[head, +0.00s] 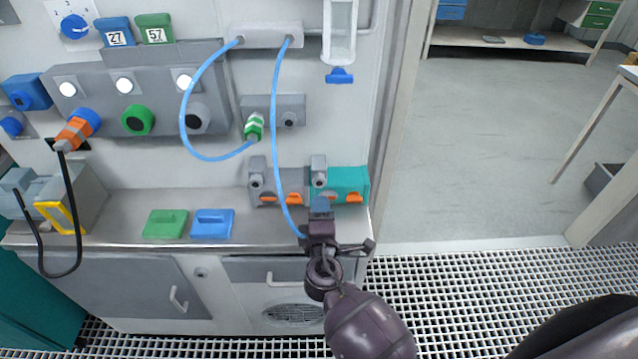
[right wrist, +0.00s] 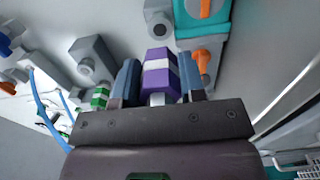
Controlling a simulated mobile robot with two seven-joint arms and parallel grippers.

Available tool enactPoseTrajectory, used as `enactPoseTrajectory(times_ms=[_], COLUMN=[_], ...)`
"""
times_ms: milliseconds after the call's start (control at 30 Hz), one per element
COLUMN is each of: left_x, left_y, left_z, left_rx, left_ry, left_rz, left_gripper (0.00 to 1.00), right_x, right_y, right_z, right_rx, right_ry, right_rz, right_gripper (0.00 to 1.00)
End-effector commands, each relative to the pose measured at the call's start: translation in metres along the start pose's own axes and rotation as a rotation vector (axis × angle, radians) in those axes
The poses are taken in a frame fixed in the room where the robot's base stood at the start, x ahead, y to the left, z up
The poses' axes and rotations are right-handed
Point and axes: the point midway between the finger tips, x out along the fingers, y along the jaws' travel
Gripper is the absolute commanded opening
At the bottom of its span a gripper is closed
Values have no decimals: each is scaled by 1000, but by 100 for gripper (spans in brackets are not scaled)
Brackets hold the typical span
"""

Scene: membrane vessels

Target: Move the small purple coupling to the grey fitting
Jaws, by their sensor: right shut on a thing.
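The small purple coupling (right wrist: 160,75), with a white band, is between the fingers of my right gripper (right wrist: 158,88) in the right wrist view. In the head view my right gripper (head: 320,208) is shut in front of the bench edge, below the fittings, and hides the coupling. A blue hose (head: 277,140) runs down from the white box to this gripper. The grey fitting (head: 258,172), with a round port and an orange handle, stands left of the teal fitting (head: 352,182). It also shows in the right wrist view (right wrist: 92,55). The coupling is apart from both. My left gripper is not in view.
A green-and-white coupling (head: 254,127) on a second blue hose sits at a wall block above. A green block (head: 166,224) and a blue block (head: 212,223) lie on the bench (head: 120,212). Orange connector (head: 75,133) is at left. Open floor lies right.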

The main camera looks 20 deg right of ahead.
Motion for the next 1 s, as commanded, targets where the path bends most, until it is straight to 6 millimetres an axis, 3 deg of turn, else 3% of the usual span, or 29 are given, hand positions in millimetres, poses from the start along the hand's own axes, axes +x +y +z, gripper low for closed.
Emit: enactPoseTrajectory(times_ms=[233, 500, 733, 1000], left_x=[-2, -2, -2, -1], left_y=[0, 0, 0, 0], left_z=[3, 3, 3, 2], left_rx=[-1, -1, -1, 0], left_ry=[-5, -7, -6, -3], left_rz=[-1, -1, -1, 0], left_gripper=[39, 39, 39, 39], right_x=[-1, -19, -40, -47], right_y=[19, 72, 104, 111], right_z=[23, 58, 64, 64], right_rx=[2, 5, 0, -1], right_ry=[18, 137, 247, 282], right_rz=[7, 10, 4, 0], right_gripper=[0, 0, 0, 0])
